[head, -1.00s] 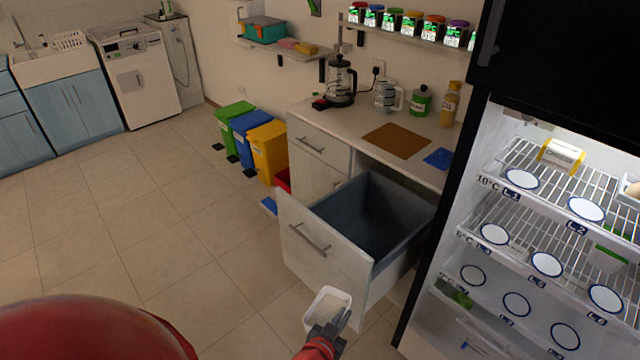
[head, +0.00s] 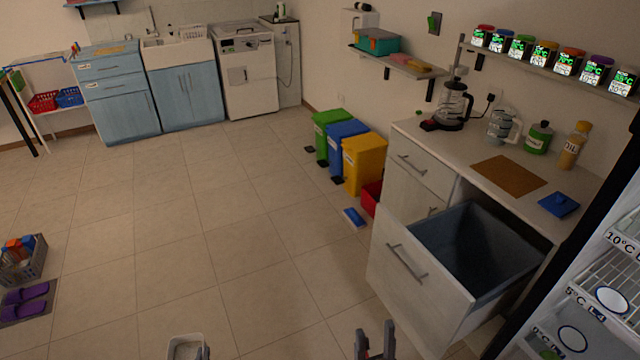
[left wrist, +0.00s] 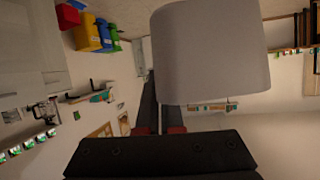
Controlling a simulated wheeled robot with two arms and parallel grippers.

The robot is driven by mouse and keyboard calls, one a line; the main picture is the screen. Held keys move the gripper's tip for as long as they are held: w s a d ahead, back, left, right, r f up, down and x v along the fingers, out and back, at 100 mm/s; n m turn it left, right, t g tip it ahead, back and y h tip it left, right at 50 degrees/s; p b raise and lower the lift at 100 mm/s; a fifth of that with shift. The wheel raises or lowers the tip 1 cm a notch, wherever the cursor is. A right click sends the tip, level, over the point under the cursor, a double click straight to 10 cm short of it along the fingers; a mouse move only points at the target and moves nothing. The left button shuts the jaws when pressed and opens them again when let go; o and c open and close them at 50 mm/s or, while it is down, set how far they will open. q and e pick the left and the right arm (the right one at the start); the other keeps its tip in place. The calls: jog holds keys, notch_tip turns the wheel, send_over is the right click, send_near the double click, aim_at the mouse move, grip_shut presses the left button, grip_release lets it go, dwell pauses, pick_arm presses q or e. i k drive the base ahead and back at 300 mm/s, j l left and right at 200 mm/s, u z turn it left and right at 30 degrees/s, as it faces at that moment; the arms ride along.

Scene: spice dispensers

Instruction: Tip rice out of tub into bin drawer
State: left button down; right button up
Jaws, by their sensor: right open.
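The white tub (head: 186,345) is at the bottom edge of the head view, left of the drawer, with pale contents that look like rice. My left gripper (head: 204,352) is at its right side and appears shut on its wall. In the left wrist view the tub (left wrist: 210,50) fills the upper middle, in front of my left gripper's fingers (left wrist: 160,118), partly hiding them. The bin drawer (head: 415,285) is pulled out, with a dark, empty-looking bin (head: 475,245) in it. My right gripper (head: 375,340) is open and empty in front of the drawer.
The counter (head: 500,160) above the drawer holds a coffee maker, a jug and bottles. A fridge (head: 610,280) stands open at right. Green, blue and yellow bins (head: 364,165) stand by the wall. A blue item (head: 354,217) lies on the floor. The floor at left is mostly clear.

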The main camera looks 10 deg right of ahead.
aim_at(453, 263)
jog(key=i+l+u, duration=0.15)
jog(key=i, duration=0.35)
jog(key=i+l+u, duration=0.15)
jog(key=i, duration=0.35)
jog(key=i+l+u, duration=0.15)
jog(key=i, duration=0.35)
jog(key=i+l, duration=0.1)
jog(key=i, duration=0.5)
jog(key=i+l, duration=0.1)
jog(key=i, duration=0.45)
jog(key=i+l, duration=0.1)
jog(key=i, duration=0.5)
jog(key=i+j+z, duration=0.1)
jog(key=i+z, duration=0.3)
jog(key=i+j+z, duration=0.4)
jog(key=i, duration=0.2)
jog(key=l+z, duration=0.1)
jog(key=z, duration=3.85)
